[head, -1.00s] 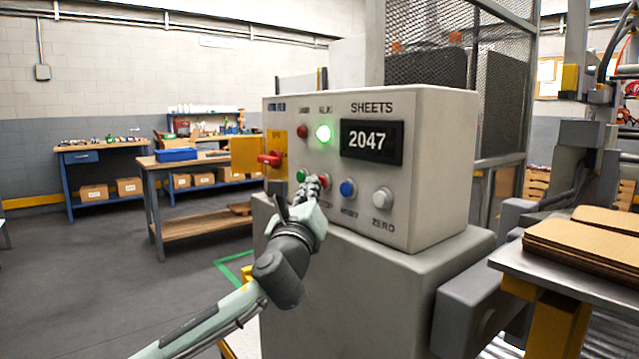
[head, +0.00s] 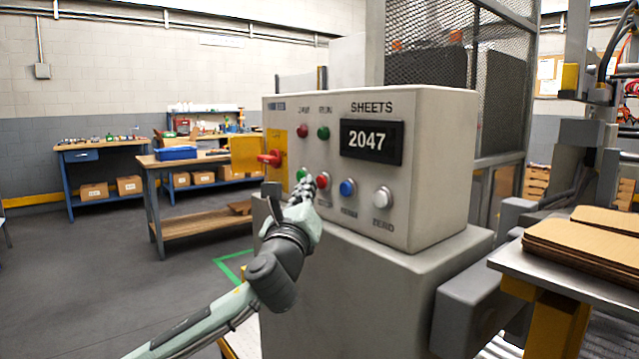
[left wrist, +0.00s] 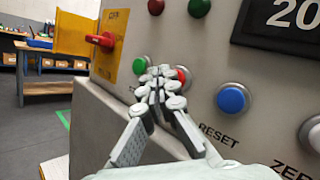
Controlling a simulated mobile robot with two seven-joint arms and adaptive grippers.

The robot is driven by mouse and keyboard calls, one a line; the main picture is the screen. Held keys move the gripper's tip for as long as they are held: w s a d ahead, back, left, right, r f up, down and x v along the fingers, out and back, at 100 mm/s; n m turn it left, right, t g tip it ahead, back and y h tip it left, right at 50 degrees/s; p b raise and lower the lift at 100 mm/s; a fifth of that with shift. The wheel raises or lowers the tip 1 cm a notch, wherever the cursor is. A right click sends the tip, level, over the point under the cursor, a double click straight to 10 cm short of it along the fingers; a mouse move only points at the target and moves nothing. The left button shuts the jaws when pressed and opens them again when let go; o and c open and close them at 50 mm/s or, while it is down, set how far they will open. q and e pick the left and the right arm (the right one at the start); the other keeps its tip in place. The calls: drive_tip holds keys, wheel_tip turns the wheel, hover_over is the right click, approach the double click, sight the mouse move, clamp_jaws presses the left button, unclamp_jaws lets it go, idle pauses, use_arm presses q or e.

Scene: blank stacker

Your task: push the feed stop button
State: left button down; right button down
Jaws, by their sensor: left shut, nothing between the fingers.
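The feed stop button is the red push button (head: 322,181) on the grey control box (head: 440,160), between a green button (head: 303,175) and a blue button (head: 347,188). My left gripper (head: 308,186) is shut and empty, just left of the red button in the head view. In the left wrist view the shut fingertips (left wrist: 160,76) partly cover the red button (left wrist: 183,77), with the green button (left wrist: 139,66) to their left. I cannot tell whether the fingertips touch the panel. My right gripper is not in view.
The box has a display (head: 371,142) reading 2047, unlit red and green lamps (head: 323,132), a white zero button (head: 382,197) and a red rotary switch (head: 270,158) on a yellow plate. Stacked brown sheets (head: 575,250) lie at the right. Floor at left is open.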

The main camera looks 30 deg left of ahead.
use_arm(q)
drive_tip(key=shift+s, duration=0.2)
drive_tip(key=shift+a, duration=0.1)
drive_tip(key=s, duration=0.1)
drive_tip(key=s+a, duration=0.1)
drive_tip(key=s, duration=0.2)
drive_tip(key=shift+s+a+b, duration=0.3)
drive_tip(key=shift+s+a, duration=0.05)
drive_tip(key=shift+a, duration=0.05)
idle(0.7)
